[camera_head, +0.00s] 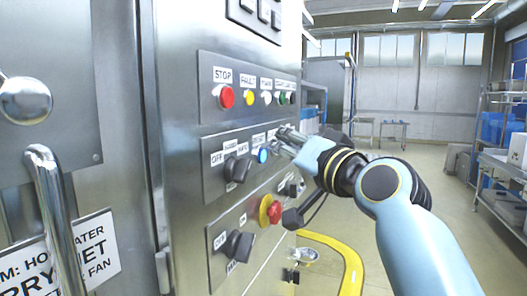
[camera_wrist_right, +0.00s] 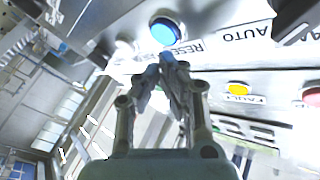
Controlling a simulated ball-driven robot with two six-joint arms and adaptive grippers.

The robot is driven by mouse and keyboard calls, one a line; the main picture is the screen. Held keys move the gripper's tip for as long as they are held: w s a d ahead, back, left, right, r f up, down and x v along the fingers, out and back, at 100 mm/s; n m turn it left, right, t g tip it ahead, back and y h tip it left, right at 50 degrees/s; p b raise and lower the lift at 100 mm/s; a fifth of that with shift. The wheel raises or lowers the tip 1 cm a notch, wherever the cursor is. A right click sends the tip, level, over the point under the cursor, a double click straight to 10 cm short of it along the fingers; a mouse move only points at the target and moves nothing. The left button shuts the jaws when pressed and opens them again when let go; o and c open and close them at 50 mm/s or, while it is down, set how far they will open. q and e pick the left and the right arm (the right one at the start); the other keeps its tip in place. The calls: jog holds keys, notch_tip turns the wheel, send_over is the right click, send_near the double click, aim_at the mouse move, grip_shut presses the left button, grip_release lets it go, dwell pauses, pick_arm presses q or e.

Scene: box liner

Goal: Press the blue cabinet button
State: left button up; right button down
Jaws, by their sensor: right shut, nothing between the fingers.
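The blue button (camera_head: 262,155) is on the middle panel of the steel cabinet, right of a black rotary switch (camera_head: 237,169). In the right wrist view the blue button (camera_wrist_right: 165,31) has a light metal ring and sits beside a "RESET" label. My right gripper (camera_head: 279,141) is shut and empty, just right of the blue button in the head view. In the right wrist view its fingertips (camera_wrist_right: 167,60) are together, just below the button in the picture. I cannot tell whether they touch the panel. My left gripper is not in view.
A red stop button (camera_head: 226,97) and several other lights sit on the panel above. A red emergency knob (camera_head: 274,212) on a yellow base and another black switch (camera_head: 237,247) are below. A cabinet door handle (camera_head: 50,200) is at left. Open floor lies to the right.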

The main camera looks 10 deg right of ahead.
jog(key=shift+s+a+f, duration=0.25)
jog(key=shift+a, duration=0.1)
jog(key=shift+s+d, duration=0.1)
jog(key=s+d, duration=0.1)
jog(key=d, duration=0.1)
jog(key=s+d+p, duration=0.1)
jog(key=d, duration=0.1)
jog(key=shift+s+r, duration=0.1)
jog(key=shift+s, duration=0.2)
dwell(0.4)
